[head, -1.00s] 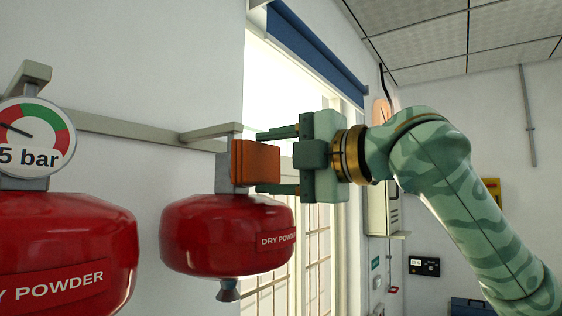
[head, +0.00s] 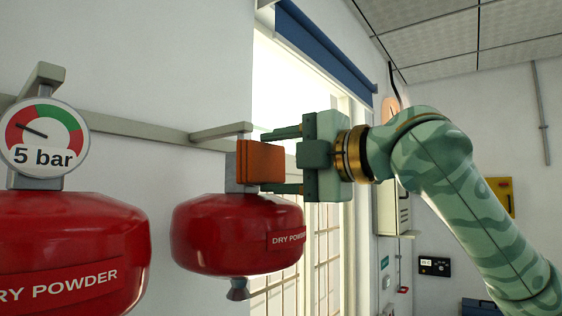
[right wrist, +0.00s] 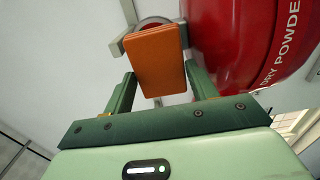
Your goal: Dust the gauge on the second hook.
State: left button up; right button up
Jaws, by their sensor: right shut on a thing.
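My right gripper (head: 270,161) is shut on an orange block-shaped pad (head: 260,161), also seen in the right wrist view (right wrist: 156,60). The pad is above the right red dry powder extinguisher (head: 235,235), where its gauge would sit. In the head view the pad hides any dial there. In the right wrist view, part of a round red-rimmed thing (right wrist: 152,22) shows behind the pad. I cannot tell whether the pad touches it. A round gauge reading "5 bar" (head: 43,137) is on the left extinguisher (head: 65,250). My left gripper is not in view.
A grey rail (head: 150,130) with hook arms runs along the white wall above the extinguishers. A bright window with a blue blind (head: 320,50) is behind my gripper. A wall cabinet (head: 388,208) stands farther back. The air between the extinguishers is clear.

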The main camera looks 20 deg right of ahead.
aim_at(284, 165)
jog(key=shift+w+a, duration=0.35)
jog(key=shift+w, duration=0.1)
jog(key=shift+w+d, duration=0.65)
jog(key=shift+d, duration=0.2)
jog(key=shift+w+d, duration=0.6)
jog(key=shift+d, duration=0.2)
jog(key=shift+s+a, duration=0.6)
jog(key=shift+a, duration=0.25)
jog(key=shift+s+a, duration=0.6)
jog(key=shift+a, duration=0.25)
jog(key=shift+d, duration=0.1)
jog(key=shift+v, duration=2.8)
